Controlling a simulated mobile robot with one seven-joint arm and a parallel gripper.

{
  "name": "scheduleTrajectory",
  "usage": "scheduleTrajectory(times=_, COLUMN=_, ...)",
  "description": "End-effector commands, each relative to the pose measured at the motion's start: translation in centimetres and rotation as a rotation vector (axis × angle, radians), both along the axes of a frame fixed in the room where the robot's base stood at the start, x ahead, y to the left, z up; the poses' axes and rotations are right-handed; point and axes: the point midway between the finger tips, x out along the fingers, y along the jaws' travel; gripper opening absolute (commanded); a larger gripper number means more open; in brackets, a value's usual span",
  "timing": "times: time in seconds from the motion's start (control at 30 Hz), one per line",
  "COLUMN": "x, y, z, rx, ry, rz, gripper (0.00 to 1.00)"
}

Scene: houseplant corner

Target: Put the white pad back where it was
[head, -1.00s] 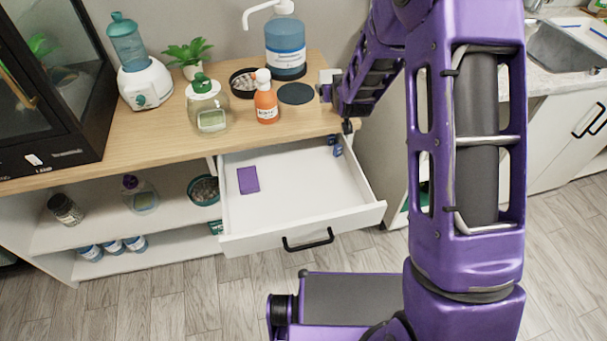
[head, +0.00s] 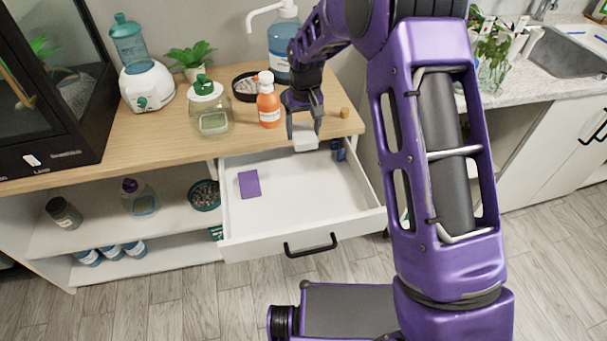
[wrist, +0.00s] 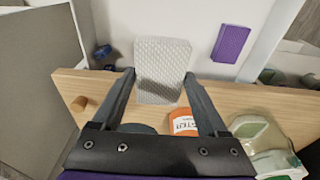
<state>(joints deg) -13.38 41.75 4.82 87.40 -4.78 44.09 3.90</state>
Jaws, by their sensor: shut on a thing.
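The white pad (head: 305,143) is held between the fingers of my gripper (head: 304,128). In the head view it hangs just in front of the counter's edge, over the back right part of the open drawer (head: 290,212). In the wrist view the textured pad (wrist: 162,70) sits between the two fingertips (wrist: 162,78), with the white drawer floor beyond it. It looks apart from the drawer floor, but the exact height is hard to tell. A purple pad (head: 249,183) lies flat in the drawer, to the left.
Small blue items (head: 338,149) sit in the drawer's back right corner. On the wooden counter (head: 165,130) stand an orange bottle (head: 268,101), a green-lidded jar (head: 208,106), a pump bottle (head: 281,45) and a small cork (head: 344,113). The drawer's middle and front are clear.

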Motion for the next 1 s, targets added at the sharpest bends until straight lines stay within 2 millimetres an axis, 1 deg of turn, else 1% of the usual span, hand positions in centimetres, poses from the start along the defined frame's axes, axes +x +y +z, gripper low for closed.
scheduleTrajectory(times=0.03, x=-0.2, y=-0.1, z=-1.8, rx=-0.002, ry=0.006, rz=0.0, gripper=0.32)
scheduleTrajectory(times=0.2, x=-0.1, y=-0.1, z=-6.4, rx=-0.002, ry=0.004, rz=0.0, gripper=0.32)
scheduleTrajectory(times=0.3, x=-0.1, y=-0.1, z=-8.7, rx=-0.002, ry=0.004, rz=0.0, gripper=0.32)
scheduleTrajectory(times=0.4, x=-0.1, y=-0.1, z=-10.3, rx=-0.002, ry=0.002, rz=0.0, gripper=0.32)
scheduleTrajectory(times=0.67, x=0.0, y=-0.1, z=-12.2, rx=0.0, ry=0.001, rz=0.0, gripper=0.32)
scheduleTrajectory(times=0.8, x=0.0, y=-0.1, z=-14.5, rx=0.0, ry=0.001, rz=-0.001, gripper=0.32)
scheduleTrajectory(times=0.9, x=0.0, y=-0.1, z=-15.7, rx=0.0, ry=0.0, rz=-0.001, gripper=0.32)
scheduleTrajectory(times=1.0, x=0.0, y=-0.1, z=-15.9, rx=0.001, ry=-0.002, rz=-0.001, gripper=0.32)
